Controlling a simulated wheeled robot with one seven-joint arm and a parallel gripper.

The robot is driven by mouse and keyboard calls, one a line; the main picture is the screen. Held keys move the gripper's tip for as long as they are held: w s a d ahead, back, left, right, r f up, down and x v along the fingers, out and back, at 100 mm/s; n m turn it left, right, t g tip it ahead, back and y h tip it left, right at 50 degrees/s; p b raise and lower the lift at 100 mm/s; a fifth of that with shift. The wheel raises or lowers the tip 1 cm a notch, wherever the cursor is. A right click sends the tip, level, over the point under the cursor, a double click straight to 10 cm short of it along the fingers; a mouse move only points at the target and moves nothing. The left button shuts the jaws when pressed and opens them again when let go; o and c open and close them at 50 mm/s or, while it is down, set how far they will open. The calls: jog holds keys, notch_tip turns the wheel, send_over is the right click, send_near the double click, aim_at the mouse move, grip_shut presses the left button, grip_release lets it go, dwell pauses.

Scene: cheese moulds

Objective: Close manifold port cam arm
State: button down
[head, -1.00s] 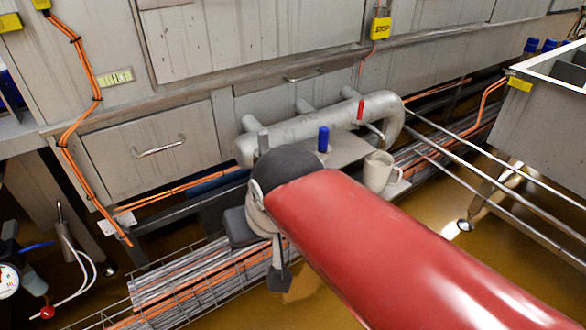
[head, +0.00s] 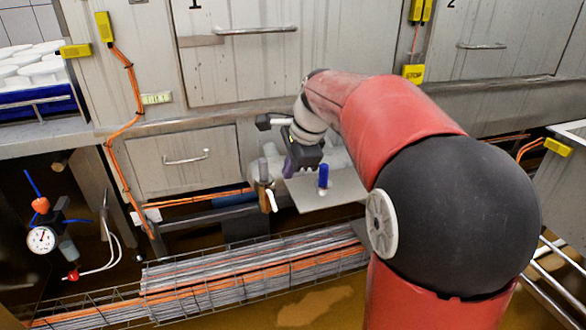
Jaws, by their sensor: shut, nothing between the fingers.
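The grey pipe manifold (head: 268,166) lies low in front of the cabinets, partly hidden by my arm. A brownish upright fitting with a pale, downward-slanting lever (head: 272,201) shows at its left end. I cannot tell for sure whether this lever is the port's cam arm. A blue-handled lever (head: 323,177) stands upright to the right. My gripper (head: 288,169) is shut and empty, reaching down over the manifold's left part, just right of the brownish fitting. I cannot tell whether it touches anything. The red-handled lever is not visible.
A grey plate (head: 318,194) lies around the blue lever. A wire tray of cables (head: 210,280) runs along the floor in front. A pressure gauge (head: 42,239) with hoses stands at left. A metal tank (head: 565,195) is at right. Cabinet fronts close off the back.

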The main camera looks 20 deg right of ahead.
aim_at(274, 202)
jog(key=x, duration=1)
jog(key=shift+a+f, duration=0.2)
jog(key=shift+f, duration=0.1)
jog(key=shift+f+b, duration=0.15)
jog(key=shift+b, duration=0.4)
